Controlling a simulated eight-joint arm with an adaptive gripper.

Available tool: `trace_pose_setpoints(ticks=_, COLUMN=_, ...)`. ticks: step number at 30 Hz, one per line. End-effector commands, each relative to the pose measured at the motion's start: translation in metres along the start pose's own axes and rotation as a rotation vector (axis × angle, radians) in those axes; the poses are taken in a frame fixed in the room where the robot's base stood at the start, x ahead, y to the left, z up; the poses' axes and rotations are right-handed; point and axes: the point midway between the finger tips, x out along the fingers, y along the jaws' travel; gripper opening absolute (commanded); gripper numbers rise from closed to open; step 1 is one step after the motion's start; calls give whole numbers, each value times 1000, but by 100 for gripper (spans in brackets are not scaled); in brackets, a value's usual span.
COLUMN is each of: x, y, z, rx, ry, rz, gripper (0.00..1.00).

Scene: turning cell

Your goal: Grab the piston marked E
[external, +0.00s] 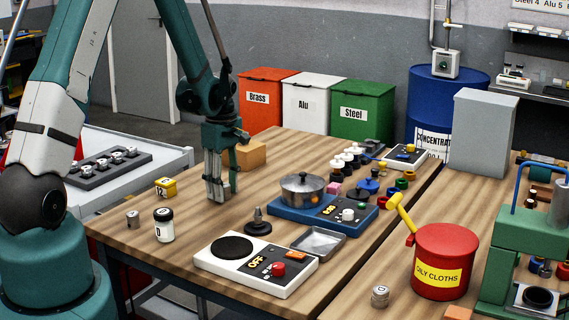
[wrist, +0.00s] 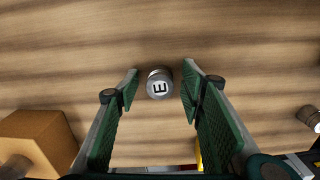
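The piston marked E (wrist: 159,84) is a small grey metal cylinder standing upright on the wooden table, its black letter on the top face. In the wrist view it lies between the tips of my gripper (wrist: 160,85), with a gap on both sides. The fingers are apart and hold nothing. In the external view my gripper (external: 216,190) points straight down, low over the back left part of the table. The piston cannot be made out there and seems hidden by the fingers. How far the tips reach down beside it is hard to tell.
A brown box (external: 250,155) stands behind my gripper. A yellow block (external: 165,187), a jar marked D (external: 163,226) and a metal cylinder (external: 132,218) stand to its left. The table in front is partly clear.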

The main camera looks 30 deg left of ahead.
Motion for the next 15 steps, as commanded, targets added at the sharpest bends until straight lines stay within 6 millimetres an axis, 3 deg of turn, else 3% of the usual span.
trace_pose_setpoints(ticks=13, x=0, y=0, z=0, rx=0, ry=0, rz=0, gripper=39)
trace_pose_setpoints(ticks=15, x=0, y=0, z=0, rx=0, ry=0, rz=0, gripper=30)
